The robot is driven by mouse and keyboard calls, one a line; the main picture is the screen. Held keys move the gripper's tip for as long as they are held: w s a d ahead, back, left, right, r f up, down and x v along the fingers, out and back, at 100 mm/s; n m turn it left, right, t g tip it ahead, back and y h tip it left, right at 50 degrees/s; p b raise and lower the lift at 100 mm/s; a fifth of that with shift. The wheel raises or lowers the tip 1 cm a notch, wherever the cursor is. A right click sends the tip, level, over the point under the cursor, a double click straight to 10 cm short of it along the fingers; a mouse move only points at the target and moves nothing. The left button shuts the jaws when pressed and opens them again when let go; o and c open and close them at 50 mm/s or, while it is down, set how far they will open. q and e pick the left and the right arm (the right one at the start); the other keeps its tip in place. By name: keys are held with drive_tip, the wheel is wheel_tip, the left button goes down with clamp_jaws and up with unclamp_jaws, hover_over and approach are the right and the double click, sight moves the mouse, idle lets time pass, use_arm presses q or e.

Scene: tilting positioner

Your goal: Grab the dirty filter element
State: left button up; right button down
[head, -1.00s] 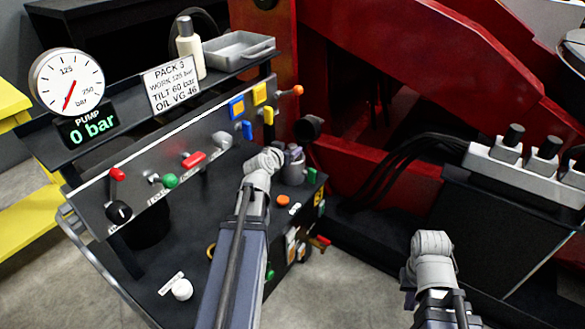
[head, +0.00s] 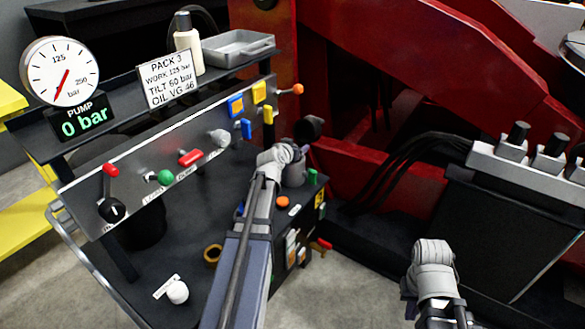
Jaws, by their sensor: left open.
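My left gripper (head: 285,158) reaches over the black hydraulic bench in the head view. Its wrist hides most of its fingers. A grey cylindrical part (head: 295,173) is right behind it, partly covered; I cannot tell whether they touch. I cannot clearly make out the dirty filter element; it may be hidden behind my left wrist. My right gripper (head: 432,258) is low at the right, away from the bench, with its fingers hidden from view.
The bench panel (head: 140,180) carries coloured levers and knobs. A brass ring (head: 212,254) and a white knob (head: 177,292) are on the lower deck. A bottle (head: 188,45) and a grey tray (head: 240,47) stand on the shelf. A red frame (head: 420,60) rises behind.

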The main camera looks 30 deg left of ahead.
use_arm(q)
clamp_jaws()
idle(0.4)
idle(0.9)
